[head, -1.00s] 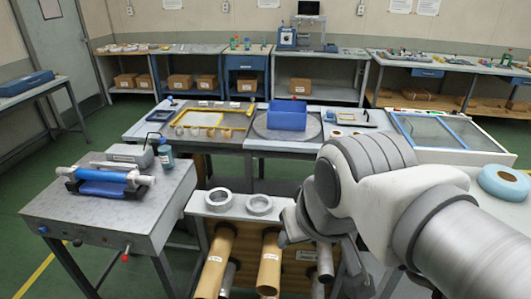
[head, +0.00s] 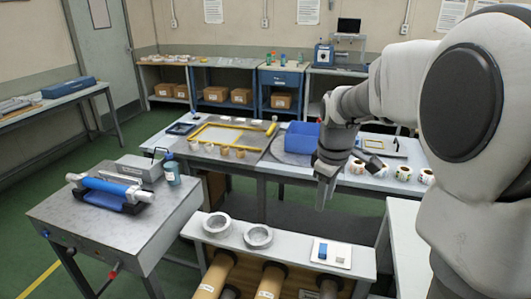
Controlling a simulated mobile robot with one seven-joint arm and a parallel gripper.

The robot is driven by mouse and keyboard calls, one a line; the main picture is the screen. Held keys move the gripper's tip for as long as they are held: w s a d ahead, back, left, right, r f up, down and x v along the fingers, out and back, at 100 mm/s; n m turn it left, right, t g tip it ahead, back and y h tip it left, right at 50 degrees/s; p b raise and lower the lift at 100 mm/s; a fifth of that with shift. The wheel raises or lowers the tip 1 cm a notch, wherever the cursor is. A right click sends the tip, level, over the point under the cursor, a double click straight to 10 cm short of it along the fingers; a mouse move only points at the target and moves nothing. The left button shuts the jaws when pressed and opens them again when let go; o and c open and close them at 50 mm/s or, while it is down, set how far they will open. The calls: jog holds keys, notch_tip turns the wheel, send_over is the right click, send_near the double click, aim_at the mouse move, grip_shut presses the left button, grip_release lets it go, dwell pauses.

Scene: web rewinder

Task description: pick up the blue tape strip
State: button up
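A small blue strip (head: 322,251), which looks like the blue tape strip, lies on a white plate (head: 347,252) on the near shelf top. A small pale piece lies beside it on the same plate. My gripper (head: 322,205) hangs above and behind the plate with its fingers pointing down, apart from the strip. The fingers are seen nearly edge-on, so the gap between them does not show. I see nothing held in them.
Two grey rings (head: 217,224) lie on the shelf top (head: 290,258) left of the plate. Brown rolls (head: 270,280) sit below. A metal table (head: 120,215) with a blue roller (head: 110,187) stands at left. A blue bin (head: 300,138) and several small rolls occupy the table behind.

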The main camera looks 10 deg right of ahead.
jog(key=w+d+f+n+g, duration=0.1)
jog(key=w+d+f+n, duration=0.1)
jog(key=w+f, duration=0.3)
jog(key=w+d+f+n+g, duration=0.1)
jog(key=w+d+f+n, duration=0.2)
jog(key=f, duration=0.5)
jog(key=b, duration=0.1)
send_near(321, 259)
jog(key=shift+s+a, duration=0.1)
jog(key=shift+a, duration=0.15)
jog(key=shift+w+d+f, duration=0.1)
jog(key=shift+d+f, duration=0.1)
jog(key=shift+f, duration=1.4)
jog(key=shift+w+d+f, duration=0.1)
jog(key=shift+d+f, duration=0.1)
jog(key=shift+f, duration=1.4)
grip_shut()
